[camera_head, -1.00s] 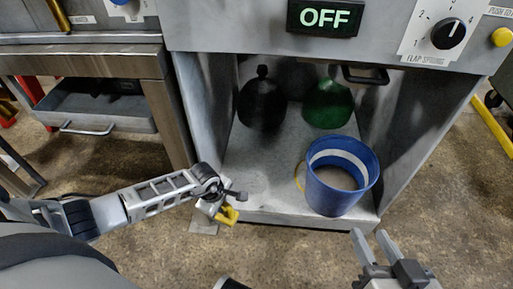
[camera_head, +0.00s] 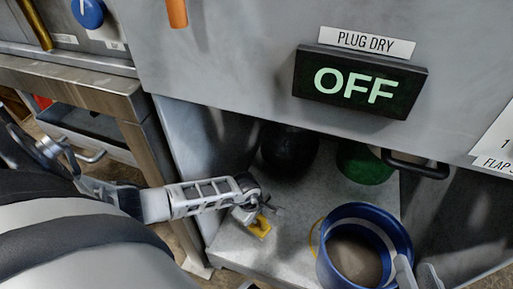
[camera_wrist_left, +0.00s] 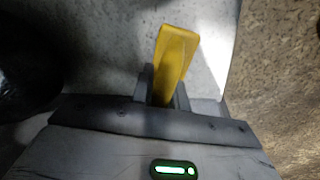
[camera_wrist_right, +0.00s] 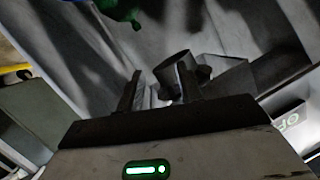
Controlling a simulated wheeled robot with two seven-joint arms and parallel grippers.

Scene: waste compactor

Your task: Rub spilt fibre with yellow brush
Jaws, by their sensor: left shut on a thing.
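My left gripper (camera_head: 254,210) is shut on the yellow brush (camera_head: 262,227), over the front part of the pale cabinet floor (camera_head: 232,247). In the left wrist view the yellow brush (camera_wrist_left: 174,60) sticks out between the fingers over a light surface. I cannot tell whether it touches the floor. Its bristles are not visible, and I cannot clearly make out spilt fibre. My right gripper (camera_head: 415,276) is at the lower right, in front of the blue bucket's right side in the picture. In the right wrist view its fingers (camera_wrist_right: 160,88) are apart.
The blue bucket (camera_head: 329,268) stands right of the brush, with grey-brown contents. A black rounded object (camera_head: 288,152) and a green one (camera_head: 362,165) are at the back. The cabinet's left wall (camera_head: 190,150) and the OFF panel (camera_head: 360,82) bound the opening.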

